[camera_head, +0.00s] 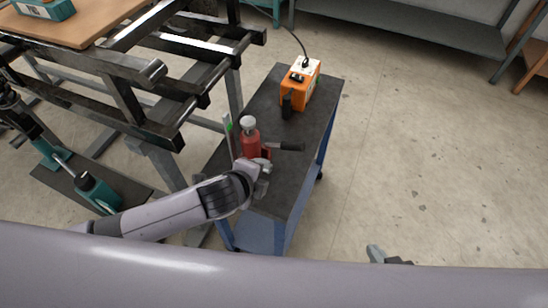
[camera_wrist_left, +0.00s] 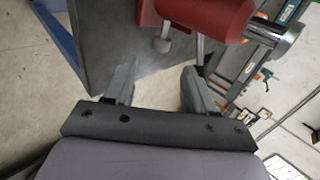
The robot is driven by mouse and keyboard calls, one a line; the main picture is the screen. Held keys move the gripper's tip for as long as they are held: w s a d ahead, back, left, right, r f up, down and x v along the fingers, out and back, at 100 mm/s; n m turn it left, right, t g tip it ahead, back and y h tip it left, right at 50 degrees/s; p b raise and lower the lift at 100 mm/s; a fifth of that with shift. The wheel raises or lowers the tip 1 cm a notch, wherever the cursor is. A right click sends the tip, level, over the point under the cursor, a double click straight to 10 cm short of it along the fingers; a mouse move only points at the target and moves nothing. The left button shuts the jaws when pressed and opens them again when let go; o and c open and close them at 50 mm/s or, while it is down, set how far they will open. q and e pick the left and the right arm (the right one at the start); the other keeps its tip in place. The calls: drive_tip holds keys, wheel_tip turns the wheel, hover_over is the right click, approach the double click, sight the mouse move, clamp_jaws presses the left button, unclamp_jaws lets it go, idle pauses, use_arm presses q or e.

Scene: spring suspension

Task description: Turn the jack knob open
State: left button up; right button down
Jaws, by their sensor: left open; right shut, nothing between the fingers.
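In the left wrist view the jack's red body (camera_wrist_left: 210,14) fills the top. A small grey knob-like part (camera_wrist_left: 162,45) sticks out below it. My left gripper (camera_head: 263,180) is at the near side of the jack. Its fingers (camera_wrist_left: 158,80) are open with the knob-like part just beyond the gap, apparently not gripped. My right gripper (camera_head: 378,253) is shut and empty at the lower right, away from the cart.
A black metal frame (camera_head: 150,85) stands close on the left. The floor right of the cart is clear.

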sight(268, 170)
use_arm(q)
drive_tip(key=shift+x, duration=3.55)
drive_tip(key=shift+a, duration=0.1)
clamp_jaws()
